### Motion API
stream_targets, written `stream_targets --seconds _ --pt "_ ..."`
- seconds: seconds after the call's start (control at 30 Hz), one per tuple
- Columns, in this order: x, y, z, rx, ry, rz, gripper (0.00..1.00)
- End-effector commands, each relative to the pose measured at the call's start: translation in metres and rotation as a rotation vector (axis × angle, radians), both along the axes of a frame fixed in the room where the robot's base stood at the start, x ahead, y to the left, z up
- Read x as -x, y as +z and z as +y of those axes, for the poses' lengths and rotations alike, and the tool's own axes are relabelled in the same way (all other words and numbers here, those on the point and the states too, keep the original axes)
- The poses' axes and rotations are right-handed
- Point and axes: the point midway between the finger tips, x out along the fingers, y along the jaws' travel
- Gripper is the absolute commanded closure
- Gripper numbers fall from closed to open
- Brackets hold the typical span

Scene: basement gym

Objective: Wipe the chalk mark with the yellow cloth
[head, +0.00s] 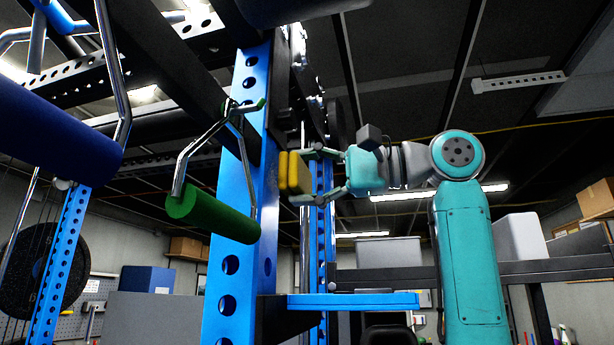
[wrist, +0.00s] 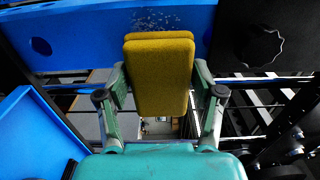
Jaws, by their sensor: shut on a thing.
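The yellow cloth (head: 295,173) looks like a thick folded pad. My gripper (head: 305,175) is shut on it, with a finger on each side, and holds it up beside the blue rack upright (head: 229,272). In the wrist view the cloth (wrist: 160,80) stands out beyond the fingertips. A whitish speckled patch, the chalk mark (wrist: 155,18), shows on the blue surface just above the cloth's far end. The cloth may hide part of it. I cannot tell whether the cloth touches the surface. I cannot make out the mark in the head view.
A green roller handle (head: 212,213) hangs on the upright's left side. A blue arm (head: 353,300) juts out below my gripper. A black knob (wrist: 262,45) is right of the mark. A dark shelf beam with boxes lies behind my arm.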

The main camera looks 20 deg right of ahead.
Motion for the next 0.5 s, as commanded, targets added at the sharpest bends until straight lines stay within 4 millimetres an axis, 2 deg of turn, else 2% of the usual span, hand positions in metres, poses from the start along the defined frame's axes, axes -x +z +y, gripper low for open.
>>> stream_targets --seconds 0.5 --pt "-0.005 0.0001 0.0075 0.0 0.001 0.0 0.61"
